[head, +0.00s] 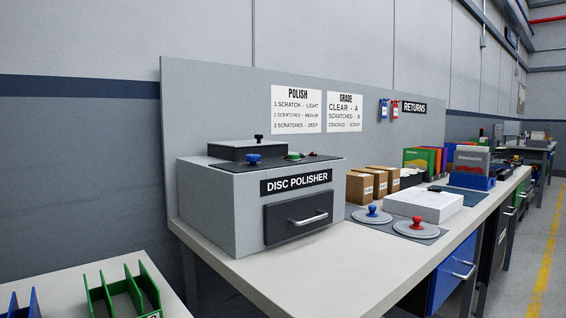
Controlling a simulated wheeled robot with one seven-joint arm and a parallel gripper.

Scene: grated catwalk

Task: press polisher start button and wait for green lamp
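The disc polisher (212,208) is a grey box labelled "DISC POLISHER" at the left end of the workbench. Its dark front drawer (284,222) with a bar handle appears shut. On its dark top are a blue knob (254,159), a green round piece (293,156) and a small reddish piece (309,154). A dark raised lid (232,152) with a black knob lies behind them. The top is seen at a shallow angle, so I cannot tell which piece is the start button or the lamp, or whether any is lit. My gripper is not in view.
The workbench (300,283) is bare in front of the polisher. Brown boxes (359,189), a white box (424,204) and two grey discs with blue and red knobs (373,216) stand to the right. A lower table with green dividers (122,290) is at lower left.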

